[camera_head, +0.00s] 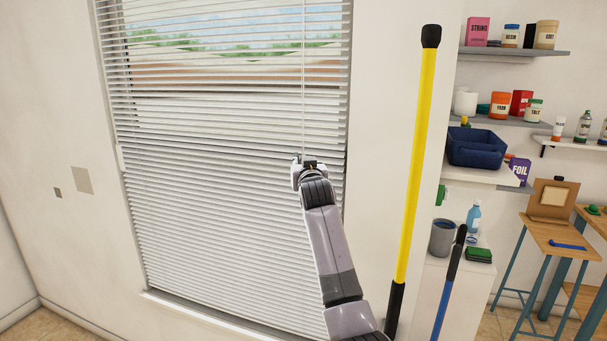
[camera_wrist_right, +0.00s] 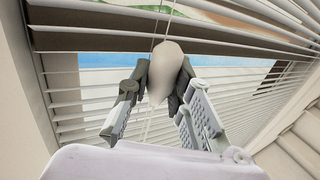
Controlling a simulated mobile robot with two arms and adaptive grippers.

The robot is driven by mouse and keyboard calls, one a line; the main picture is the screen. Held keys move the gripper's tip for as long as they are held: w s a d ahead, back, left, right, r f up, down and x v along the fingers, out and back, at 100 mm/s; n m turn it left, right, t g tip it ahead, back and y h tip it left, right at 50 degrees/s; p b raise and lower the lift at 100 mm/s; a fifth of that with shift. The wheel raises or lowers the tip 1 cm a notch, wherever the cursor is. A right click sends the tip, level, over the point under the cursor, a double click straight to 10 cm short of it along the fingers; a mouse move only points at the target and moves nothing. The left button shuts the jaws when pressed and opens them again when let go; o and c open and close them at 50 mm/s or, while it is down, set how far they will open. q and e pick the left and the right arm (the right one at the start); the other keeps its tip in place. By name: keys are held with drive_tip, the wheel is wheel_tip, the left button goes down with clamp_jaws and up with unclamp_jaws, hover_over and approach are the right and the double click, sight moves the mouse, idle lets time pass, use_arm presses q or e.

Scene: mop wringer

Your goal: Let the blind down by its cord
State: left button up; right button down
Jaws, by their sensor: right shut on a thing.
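The blind (camera_head: 215,190) hangs over the window with its pale slats lowered down to the sill. A thin cord (camera_head: 304,90) runs down in front of the slats, right of the middle. My right gripper (camera_head: 310,163) is at the cord, in front of the blind. In the right wrist view a whitish cord knob (camera_wrist_right: 166,65) sits between the fingertips of the right gripper (camera_wrist_right: 160,82), which is shut on it. The cord rises above the knob there. In the head view my gripper hides the knob. My left gripper is not in view.
A yellow pole (camera_head: 415,170) with black ends stands upright right of the window. A blue-handled pole (camera_head: 447,285) leans beside it. Shelves (camera_head: 515,51) with boxes and jars, a navy tub (camera_head: 475,148) and a wooden stool (camera_head: 555,235) are farther right.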

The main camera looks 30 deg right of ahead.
sight(302, 146)
wheel_tip(302, 146, up, 3)
drive_tip(key=shift+f+p, duration=0.1)
drive_tip(key=shift+p, duration=0.35)
drive_tip(key=shift+r, duration=0.25)
drive_tip(key=c, duration=1.8)
unclamp_jaws()
drive_tip(key=o, duration=0.4)
drive_tip(key=shift+f, duration=0.2)
drive_tip(key=shift+s+f, duration=0.1)
